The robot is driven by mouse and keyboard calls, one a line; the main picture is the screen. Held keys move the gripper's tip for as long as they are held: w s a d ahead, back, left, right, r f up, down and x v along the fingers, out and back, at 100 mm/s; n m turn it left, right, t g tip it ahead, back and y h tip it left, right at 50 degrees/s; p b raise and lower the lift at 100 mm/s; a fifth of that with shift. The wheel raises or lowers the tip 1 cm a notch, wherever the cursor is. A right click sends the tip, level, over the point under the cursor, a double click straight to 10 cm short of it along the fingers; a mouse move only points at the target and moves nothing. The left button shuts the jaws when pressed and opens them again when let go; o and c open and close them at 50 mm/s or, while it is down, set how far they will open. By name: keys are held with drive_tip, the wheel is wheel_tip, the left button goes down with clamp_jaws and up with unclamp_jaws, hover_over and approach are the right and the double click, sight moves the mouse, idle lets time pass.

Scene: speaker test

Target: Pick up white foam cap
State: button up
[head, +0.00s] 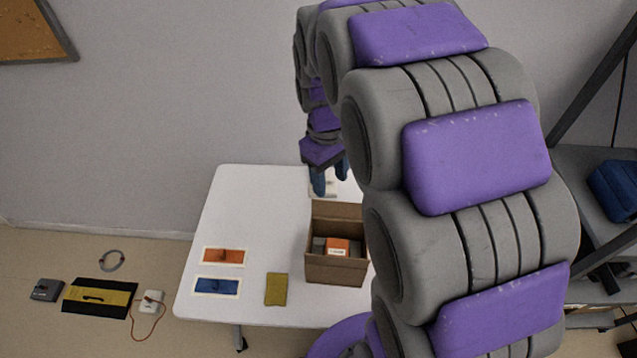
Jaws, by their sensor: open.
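My gripper (331,180) hangs fingers-down over the back of the white table, just behind and above the open cardboard box (335,270). Its two blue fingers are apart. A pale, whitish item (329,189) shows between and behind the fingers. It may be the white foam cap, but it is too small and too covered to be sure. I cannot tell whether the fingers touch it. The box holds an orange item with a white label (338,246) and dark grey pieces beside it. My own arm hides the table's right side.
On the white table (255,200) lie an orange card (223,256), a blue card (216,287) and an olive cloth (276,289). The table's left back area is clear. A grey shelf (590,160) with a blue item stands right. Several small things lie on the floor left.

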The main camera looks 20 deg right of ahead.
drive_tip(key=w+d+f+n, duration=0.1)
drive_tip(key=w+d+f, duration=0.1)
drive_tip(key=w, duration=0.5)
drive_tip(key=n+t+b, duration=0.1)
drive_tip(key=n+b, duration=0.1)
drive_tip(key=n, duration=0.6)
hover_over(331, 179)
drive_tip(key=a, duration=0.2)
wheel_tip(331, 179, down, 19)
drive_tip(key=f+b, duration=0.1)
drive_tip(key=f, duration=0.2)
drive_tip(key=f+b, duration=0.1)
drive_tip(key=f, duration=0.3)
drive_tip(key=f+b, duration=0.1)
drive_tip(key=f, duration=0.3)
drive_tip(key=shift+w+a+f, duration=0.2)
drive_tip(key=shift+w+f, duration=0.05)
drive_tip(key=shift+w, duration=0.1)
drive_tip(key=shift+d+f, duration=0.2)
drive_tip(key=shift+f, duration=0.3)
drive_tip(key=f+b, duration=0.1)
drive_tip(key=f, duration=0.1)
drive_tip(key=f+b, duration=0.1)
drive_tip(key=f, duration=0.1)
drive_tip(key=shift+w+f, duration=0.2)
drive_tip(key=shift+f, duration=0.2)
drive_tip(key=shift+d, duration=0.1)
drive_tip(key=shift+c, duration=0.3)
